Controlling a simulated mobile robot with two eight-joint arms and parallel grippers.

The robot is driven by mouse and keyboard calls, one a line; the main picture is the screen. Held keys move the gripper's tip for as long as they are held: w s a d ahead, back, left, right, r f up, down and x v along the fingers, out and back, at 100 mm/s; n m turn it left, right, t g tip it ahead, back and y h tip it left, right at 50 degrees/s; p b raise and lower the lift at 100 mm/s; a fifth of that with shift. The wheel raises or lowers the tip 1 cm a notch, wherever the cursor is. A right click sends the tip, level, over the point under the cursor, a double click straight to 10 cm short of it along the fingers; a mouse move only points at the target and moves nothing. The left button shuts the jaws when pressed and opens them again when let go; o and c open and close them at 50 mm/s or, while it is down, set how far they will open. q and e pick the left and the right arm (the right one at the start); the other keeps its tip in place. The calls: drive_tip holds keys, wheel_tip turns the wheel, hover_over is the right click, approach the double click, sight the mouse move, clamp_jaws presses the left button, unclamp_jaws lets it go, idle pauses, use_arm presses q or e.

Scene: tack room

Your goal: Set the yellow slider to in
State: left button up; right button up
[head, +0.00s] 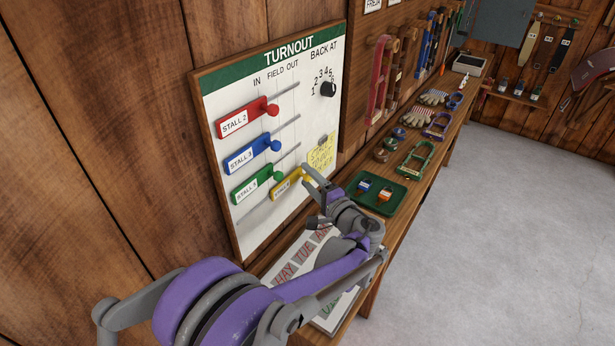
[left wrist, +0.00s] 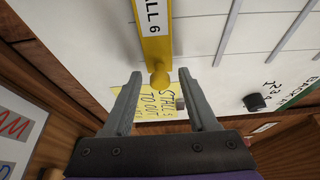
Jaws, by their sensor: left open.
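The yellow slider (head: 287,187) is on the lowest rail of the white TURNOUT board (head: 235,104), under the IN, FIELD and OUT headings. It sits farther right than the sliders above it, with bare rail to its left. In the left wrist view the yellow slider (left wrist: 154,42) carries a STALL 6 label and ends in a round knob. My left gripper (head: 312,180) is at the knob, partly covering it in the head view. In the left wrist view my left gripper (left wrist: 160,75) is open, with a finger on each side of the knob and gaps visible. My right gripper is out of view.
The green slider (head: 250,188), blue slider (head: 246,156) and red slider (head: 243,120) are above. A yellow note (head: 320,155) and a black dial (head: 328,89) are to the right. A green tray (head: 402,190) stands on the bench below. The floor at right is clear.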

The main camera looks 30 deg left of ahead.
use_arm(q)
drive_tip(key=shift+w+a, duration=0.15)
drive_tip(key=shift+a, duration=0.2)
clamp_jaws()
idle(1.2)
